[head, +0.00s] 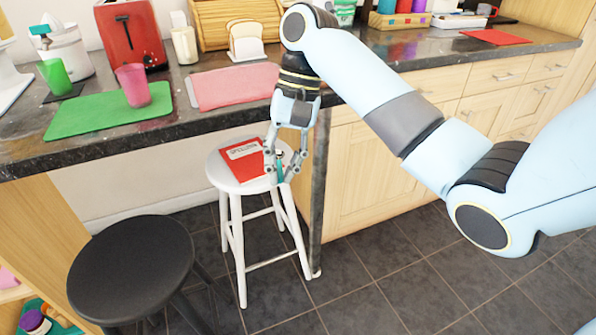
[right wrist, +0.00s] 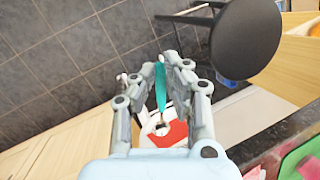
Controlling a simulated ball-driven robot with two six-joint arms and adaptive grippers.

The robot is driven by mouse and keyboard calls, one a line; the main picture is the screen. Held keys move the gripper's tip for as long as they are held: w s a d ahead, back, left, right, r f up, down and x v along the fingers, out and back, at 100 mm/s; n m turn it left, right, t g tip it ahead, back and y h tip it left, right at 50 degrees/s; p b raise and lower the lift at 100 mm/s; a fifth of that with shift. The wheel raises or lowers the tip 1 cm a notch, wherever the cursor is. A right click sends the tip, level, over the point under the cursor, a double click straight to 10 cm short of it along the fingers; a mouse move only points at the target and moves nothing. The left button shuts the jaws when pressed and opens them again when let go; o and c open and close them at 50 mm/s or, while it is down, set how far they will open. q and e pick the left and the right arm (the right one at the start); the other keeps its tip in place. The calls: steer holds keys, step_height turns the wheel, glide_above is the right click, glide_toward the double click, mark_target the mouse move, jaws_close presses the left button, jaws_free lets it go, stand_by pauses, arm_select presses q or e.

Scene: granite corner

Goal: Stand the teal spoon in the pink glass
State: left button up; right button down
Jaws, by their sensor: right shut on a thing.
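The teal spoon (head: 280,167) is held between the fingers of my right gripper (head: 284,178), over the white stool and below counter height in the head view. In the right wrist view, the spoon (right wrist: 160,84) runs lengthwise between the fingertips of the right gripper (right wrist: 161,70). The pink glass (head: 133,86) stands upright on a green mat (head: 95,112) on the counter, left of and apart from the gripper. Its inside is mostly hidden. My left gripper is not in view.
A red book (head: 245,160) lies on the white stool (head: 224,182). A green glass (head: 54,77) stands left of the pink glass. A pink mat (head: 232,86) lies on the dark counter (head: 178,122). A black stool (head: 130,265) stands in front. A red toaster (head: 130,36) is behind.

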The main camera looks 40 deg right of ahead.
steer(key=w+a+r+m+t+y+p, duration=0.2)
steer(key=w+a+r+m+t+p, duration=0.1)
steer(key=w+r+m, duration=0.4)
steer(key=w+a+r+m+t+y+p, duration=0.2)
steer(key=w+a+r+m+t, duration=0.15)
steer(key=w+r+m, duration=0.35)
steer(key=w+r+m+t+h+p, duration=0.1)
steer(key=w+r+m+t+p, duration=0.2)
steer(key=r+m+t+p, duration=0.2)
steer(key=w+r+m+t+h+p, duration=0.1)
steer(key=w+r+m+t+p, duration=0.2)
steer(key=r, duration=0.9)
steer(key=m+t+p, duration=0.3)
steer(key=p, duration=0.1)
steer(key=shift+w+a, duration=0.25)
steer(key=shift+a, duration=0.1)
steer(key=shift+t, duration=0.25)
